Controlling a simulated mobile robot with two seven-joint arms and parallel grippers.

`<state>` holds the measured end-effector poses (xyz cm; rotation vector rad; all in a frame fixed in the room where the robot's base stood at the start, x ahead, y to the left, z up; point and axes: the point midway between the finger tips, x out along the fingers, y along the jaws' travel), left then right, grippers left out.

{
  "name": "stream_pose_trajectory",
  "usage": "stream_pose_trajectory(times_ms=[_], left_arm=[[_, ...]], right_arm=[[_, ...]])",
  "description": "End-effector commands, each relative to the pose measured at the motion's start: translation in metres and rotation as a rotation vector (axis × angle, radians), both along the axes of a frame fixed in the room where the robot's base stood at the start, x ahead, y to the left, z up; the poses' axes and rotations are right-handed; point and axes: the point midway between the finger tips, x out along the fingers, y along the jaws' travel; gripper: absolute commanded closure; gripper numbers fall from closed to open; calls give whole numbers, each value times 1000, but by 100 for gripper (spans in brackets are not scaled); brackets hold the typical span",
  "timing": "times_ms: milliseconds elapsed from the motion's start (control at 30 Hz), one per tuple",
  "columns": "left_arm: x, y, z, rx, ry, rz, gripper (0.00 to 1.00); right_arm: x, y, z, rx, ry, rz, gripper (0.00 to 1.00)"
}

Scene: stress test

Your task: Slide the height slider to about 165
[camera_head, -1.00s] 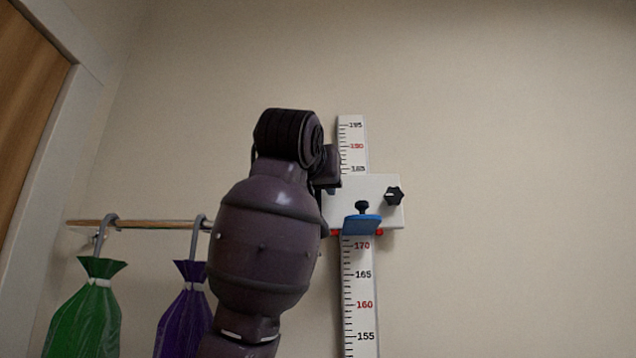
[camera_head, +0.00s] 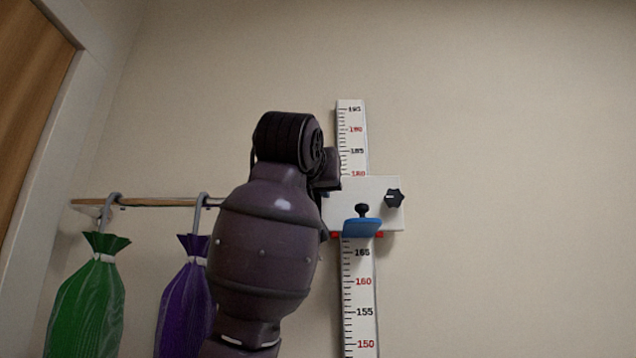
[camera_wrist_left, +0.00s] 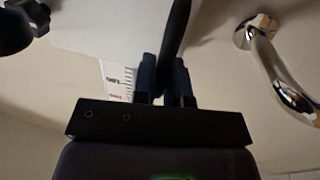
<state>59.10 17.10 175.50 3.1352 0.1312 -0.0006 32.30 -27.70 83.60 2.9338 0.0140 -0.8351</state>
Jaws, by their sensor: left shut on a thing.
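The height slider (camera_head: 340,205) is a white plate on a white upright scale (camera_head: 359,310) with black and red numbers. It carries a blue paddle (camera_head: 361,227), a black knob and red marks at its lower edge. The red marks sit slightly above the 165 line, at about 168. My left gripper (camera_wrist_left: 167,75) is at the slider's left side and shut on a thin dark upright part (camera_wrist_left: 179,30), which appears to be the slider's handle. In the head view my arm hides most of the grip. My right gripper is out of view.
A wooden rail (camera_head: 160,202) on the wall left of my arm holds a green bag (camera_head: 88,305) and a purple bag (camera_head: 187,305) on grey hooks. A chrome bracket (camera_wrist_left: 275,65) shows in the left wrist view. The wall right of the scale is clear.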

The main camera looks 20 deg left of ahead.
Motion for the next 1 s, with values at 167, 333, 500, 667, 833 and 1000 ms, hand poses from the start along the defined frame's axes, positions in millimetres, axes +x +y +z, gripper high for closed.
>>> stream_pose_trajectory(times_ms=[167, 333, 500, 667, 833, 1000], left_arm=[[1, 0, -25, 1, -1, -1, 100], [0, 0, -25, 1, -1, -1, 100], [0, 0, -24, 1, -1, 0, 100], [0, 0, -24, 1, -1, 0, 64], [0, 0, -25, 0, 0, 0, 63], [-2, 0, -25, 0, -1, 0, 63]], right_arm=[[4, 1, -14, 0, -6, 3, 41], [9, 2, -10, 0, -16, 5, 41], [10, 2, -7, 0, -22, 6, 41], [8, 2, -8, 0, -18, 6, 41], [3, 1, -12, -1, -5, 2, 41], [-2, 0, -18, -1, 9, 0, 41]])
